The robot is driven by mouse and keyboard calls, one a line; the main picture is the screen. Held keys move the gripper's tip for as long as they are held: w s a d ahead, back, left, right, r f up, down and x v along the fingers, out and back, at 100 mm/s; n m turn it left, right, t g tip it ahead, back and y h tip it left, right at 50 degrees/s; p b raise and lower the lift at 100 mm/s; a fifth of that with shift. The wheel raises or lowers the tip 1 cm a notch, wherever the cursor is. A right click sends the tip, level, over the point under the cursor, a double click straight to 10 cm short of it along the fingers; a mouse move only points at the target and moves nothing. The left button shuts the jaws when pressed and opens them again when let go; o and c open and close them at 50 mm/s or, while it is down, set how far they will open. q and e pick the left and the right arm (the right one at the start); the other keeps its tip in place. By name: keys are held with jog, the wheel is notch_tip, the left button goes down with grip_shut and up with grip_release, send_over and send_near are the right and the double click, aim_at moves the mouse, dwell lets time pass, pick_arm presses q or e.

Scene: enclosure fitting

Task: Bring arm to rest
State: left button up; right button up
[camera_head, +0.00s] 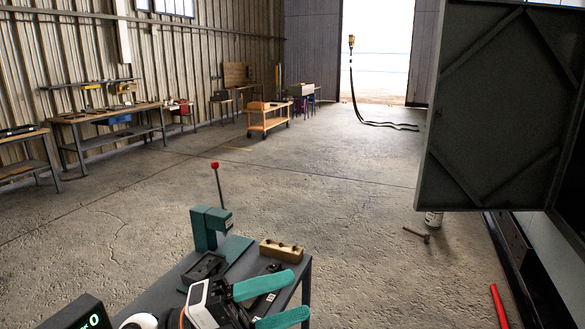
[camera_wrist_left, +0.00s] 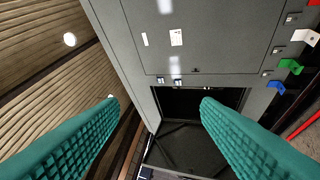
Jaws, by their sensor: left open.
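My left gripper (camera_head: 299,294) is in the lower middle of the head view, over the near work table. Its two teal fingers are spread apart with nothing between them. In the left wrist view my left gripper (camera_wrist_left: 158,101) also shows open and empty, with ribbed finger pads. Beyond the fingers in that view is a grey enclosure (camera_wrist_left: 220,45) with labels, a dark opening and coloured tabs at its right side. My right gripper is not in the head view.
The table (camera_head: 301,283) holds a teal press (camera_head: 205,229) with a red-knobbed lever and a wooden block (camera_head: 281,250), close to my left gripper. A large dark panel (camera_head: 500,120) stands at the right. A hammer (camera_head: 417,234) and red bar (camera_head: 499,306) lie on the floor. The middle floor is clear.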

pick_arm(q)
jog(key=w+a+f+n+t+y, duration=0.1)
jog(key=w+a+n+t+y, duration=0.25)
jog(key=n+t, duration=0.5)
jog(key=w+a+f+n+t+y, duration=0.1)
jog(key=w+a+n+t+y, duration=0.25)
jog(key=n+t, duration=0.55)
jog(key=s+a+f+n+g+y, duration=0.25)
jog(key=a+f+n+y, duration=0.35)
jog(key=f, duration=0.4)
jog(key=s+a+f+n+g+y, duration=0.1)
jog(key=a+f+n+g+y, duration=0.3)
jog(key=f+n+y, duration=0.45)
jog(key=s+a+f+n+g, duration=0.1)
jog(key=s+a+f+g, duration=0.1)
jog(key=s+f+g, duration=1.15)
jog(key=s+f+t+b, duration=0.1)
jog(key=s+f, duration=0.2)
jog(key=f, duration=1.1)
jog(key=s+f+t, duration=0.1)
jog(key=s+f, duration=0.3)
jog(key=f, duration=1)
jog(key=s+a+f+g, duration=0.1)
jog(key=s+a+f, duration=0.1)
jog(key=s+f, duration=1.4)
jog(key=shift+s+a+f+b, duration=0.25)
jog(key=shift+a+f+b, duration=0.2)
jog(key=shift+f, duration=0.25)
